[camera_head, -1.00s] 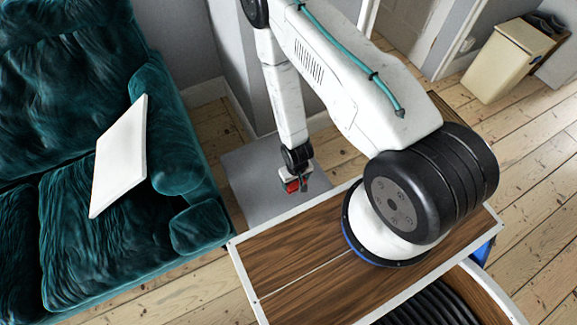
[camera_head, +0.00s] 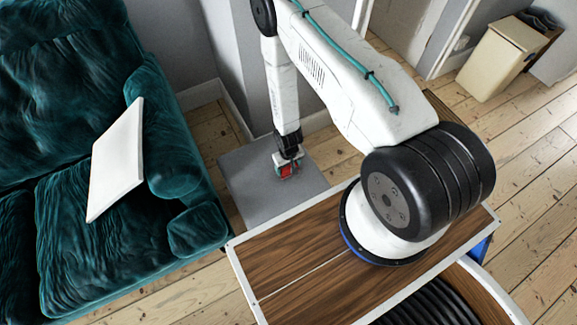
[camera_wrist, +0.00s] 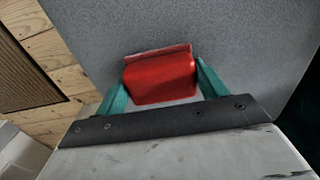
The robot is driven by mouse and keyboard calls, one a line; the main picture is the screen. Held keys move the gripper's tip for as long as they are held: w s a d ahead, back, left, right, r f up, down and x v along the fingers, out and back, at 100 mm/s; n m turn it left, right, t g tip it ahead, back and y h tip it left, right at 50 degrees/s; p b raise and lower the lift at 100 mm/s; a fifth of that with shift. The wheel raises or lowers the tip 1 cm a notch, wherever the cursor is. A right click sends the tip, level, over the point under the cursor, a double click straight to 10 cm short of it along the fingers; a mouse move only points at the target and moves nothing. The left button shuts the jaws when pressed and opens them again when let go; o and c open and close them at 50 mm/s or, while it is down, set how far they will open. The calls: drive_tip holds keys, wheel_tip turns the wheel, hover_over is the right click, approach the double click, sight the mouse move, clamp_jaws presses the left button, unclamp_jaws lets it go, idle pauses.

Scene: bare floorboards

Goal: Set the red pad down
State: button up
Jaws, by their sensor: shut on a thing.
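The red pad (camera_wrist: 160,78) is between the two teal fingers of my gripper (camera_wrist: 160,82) in the wrist view. It looks like a small red block with a raised far edge. In the head view the red pad (camera_head: 287,170) shows at the end of my arm, with my gripper (camera_head: 288,172) shut on it. Both are over the grey flat surface (camera_head: 240,190), which also fills much of the wrist view (camera_wrist: 235,40). I cannot tell whether the pad touches that surface.
A teal sofa (camera_head: 60,240) with a white panel (camera_head: 117,160) on it stands to the left. A cream bin (camera_head: 500,58) stands at the back right. Bare floorboards (camera_head: 530,130) lie open on the right. A wall corner is close behind the grey surface.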

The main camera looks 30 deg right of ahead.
drive_tip(key=shift+f, duration=0.2)
drive_tip(key=o, duration=0.9)
drive_tip(key=shift+o, duration=0.2)
